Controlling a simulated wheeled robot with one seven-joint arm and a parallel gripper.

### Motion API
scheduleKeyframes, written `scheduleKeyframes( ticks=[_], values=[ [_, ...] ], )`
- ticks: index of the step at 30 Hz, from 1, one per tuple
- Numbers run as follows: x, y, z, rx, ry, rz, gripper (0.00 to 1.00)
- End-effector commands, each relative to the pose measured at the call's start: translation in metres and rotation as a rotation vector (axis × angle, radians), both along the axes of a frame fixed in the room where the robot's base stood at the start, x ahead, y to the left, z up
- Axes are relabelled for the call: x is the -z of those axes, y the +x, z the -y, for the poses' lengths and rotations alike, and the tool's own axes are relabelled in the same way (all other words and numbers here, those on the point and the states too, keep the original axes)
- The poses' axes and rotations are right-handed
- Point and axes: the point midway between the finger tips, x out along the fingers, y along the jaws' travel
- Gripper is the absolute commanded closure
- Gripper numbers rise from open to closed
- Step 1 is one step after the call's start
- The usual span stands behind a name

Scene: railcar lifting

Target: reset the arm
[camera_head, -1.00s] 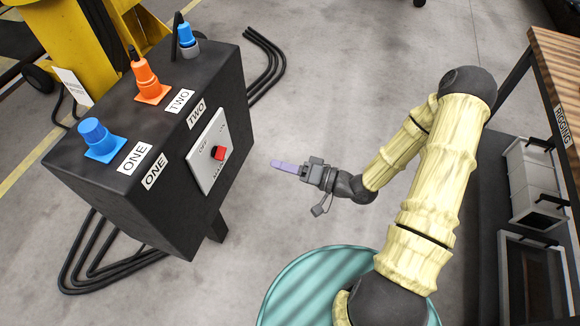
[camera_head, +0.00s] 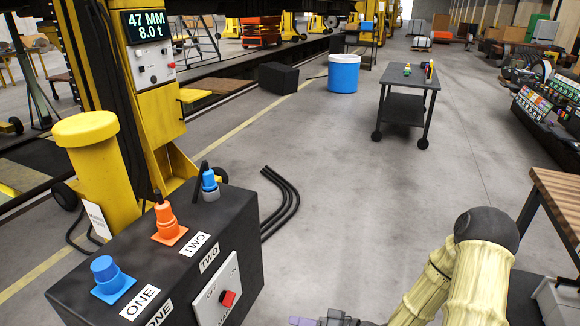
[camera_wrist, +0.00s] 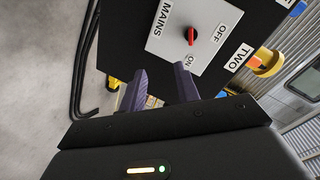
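My arm (camera_head: 468,275) is at the lower right of the head view, bent at the elbow. My gripper (camera_head: 310,322) is cut off by the bottom edge there, to the right of the black control box (camera_head: 235,205). In the wrist view my gripper (camera_wrist: 160,84) has its two purple fingers apart, with nothing between them. The mains panel (camera_wrist: 165,55) with its red switch (camera_wrist: 191,36) lies beyond the fingertips, apart from them. The switch's long axis lines up with the ON label.
The box bears a blue plug (camera_head: 106,272) and an orange plug (camera_head: 166,220), with another blue plug (camera_head: 209,183) behind. Black cables (camera_head: 285,200) lie on the floor. A wooden-topped bench (camera_head: 560,195) stands at right. A cart (camera_head: 405,105) and blue bin (camera_head: 343,75) stand farther back.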

Motion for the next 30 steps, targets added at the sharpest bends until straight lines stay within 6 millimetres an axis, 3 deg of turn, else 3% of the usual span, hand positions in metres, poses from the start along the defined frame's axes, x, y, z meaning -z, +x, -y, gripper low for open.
scheduleKeyframes(
  ticks=[5,11,17,21,30],
  values=[
    [0.016,0.015,0.027,0.030,-0.378,-0.004,0.68],
    [0.009,0.023,0.071,0.093,-0.736,-0.040,0.68],
    [-0.022,0.014,0.109,0.172,-0.997,-0.119,0.68],
    [-0.051,-0.004,0.126,0.229,-1.110,-0.199,0.68],
    [-0.098,-0.051,0.128,0.288,-1.157,-0.361,0.68]
  ],
)
